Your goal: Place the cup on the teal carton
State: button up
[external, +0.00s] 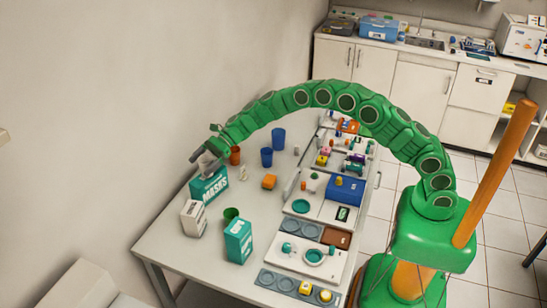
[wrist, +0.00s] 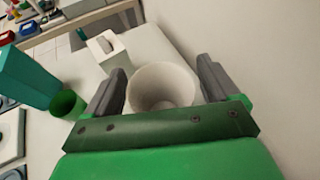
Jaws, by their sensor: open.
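A white cup (wrist: 163,88) stands between my gripper's (wrist: 163,85) two open fingers in the wrist view, its mouth towards the camera. In the external view my gripper (external: 204,158) is at the far left end of the table, directly above a teal carton marked MASKS (external: 209,187). The cup is mostly hidden there, so I cannot tell for sure whether it rests on that carton. A second teal carton (external: 238,242) stands nearer the front; it also shows at the left of the wrist view (wrist: 27,72).
A white carton (external: 193,218) and a green cup (external: 231,214) stand close by. An orange-brown cup (external: 235,155) and blue cups (external: 278,138) (external: 266,157) are behind. Trays with dental items line the right side. A wall is at the left.

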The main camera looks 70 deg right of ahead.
jog(key=shift+r, duration=0.2)
jog(key=v, duration=1.2)
jog(key=shift+a+r, duration=0.1)
jog(key=s+a+r+n+g+h, duration=0.1)
jog(key=s+a+r+n+g, duration=0.2)
jog(key=s, duration=0.6)
jog(key=s+a+r+n+g+h, duration=0.1)
jog(key=s+r+n, duration=0.35)
jog(key=s, duration=0.55)
jog(key=s+a+r+n+g+h, duration=0.1)
jog(key=s+a+r+n+g, duration=0.2)
jog(key=s, duration=0.6)
jog(key=s+d+f+n+h, duration=0.1)
jog(key=s+d+n+h, duration=0.2)
jog(key=s, duration=0.8)
jog(key=s+d+f+n+h, duration=0.1)
jog(key=s+d+n+h, duration=0.2)
jog(key=s+d, duration=0.5)
jog(key=s+d+f+n+h, duration=0.1)
jog(key=s+d+n+h, duration=0.2)
jog(key=s, duration=1.3)
jog(key=d+n, duration=0.2)
jog(key=d, duration=0.1)
jog(key=shift+d+f+g, duration=0.2)
jog(key=shift+d+g, duration=0.05)
jog(key=shift+g, duration=0.05)
